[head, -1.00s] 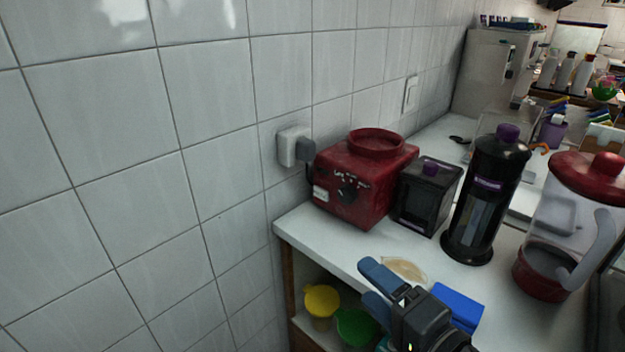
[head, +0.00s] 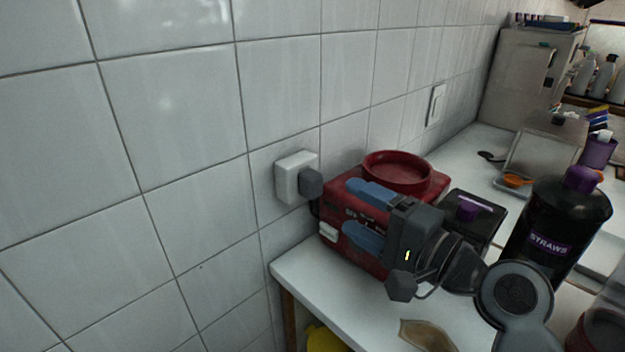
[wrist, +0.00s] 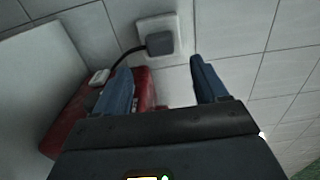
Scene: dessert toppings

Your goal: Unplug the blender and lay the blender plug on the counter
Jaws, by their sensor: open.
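The blender plug (head: 311,182) is a dark grey block seated in the white wall socket (head: 291,177), with a dark cord running down from it. The plug also shows in the wrist view (wrist: 159,44), ahead of the fingers, on the socket plate (wrist: 165,27). The red blender base (head: 336,209) stands on the counter beside the wall. My gripper (head: 356,211) has blue fingers, is open and empty, and is in front of the blender base in the head view, right of the plug. In the wrist view its open fingers (wrist: 164,85) point toward the wall, apart from the plug.
The white counter (head: 330,305) has bare room at its front left corner. A black box with a purple knob (head: 480,213) and a black straws dispenser (head: 550,235) stand right of the blender base. A light switch (head: 436,104) is on the wall.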

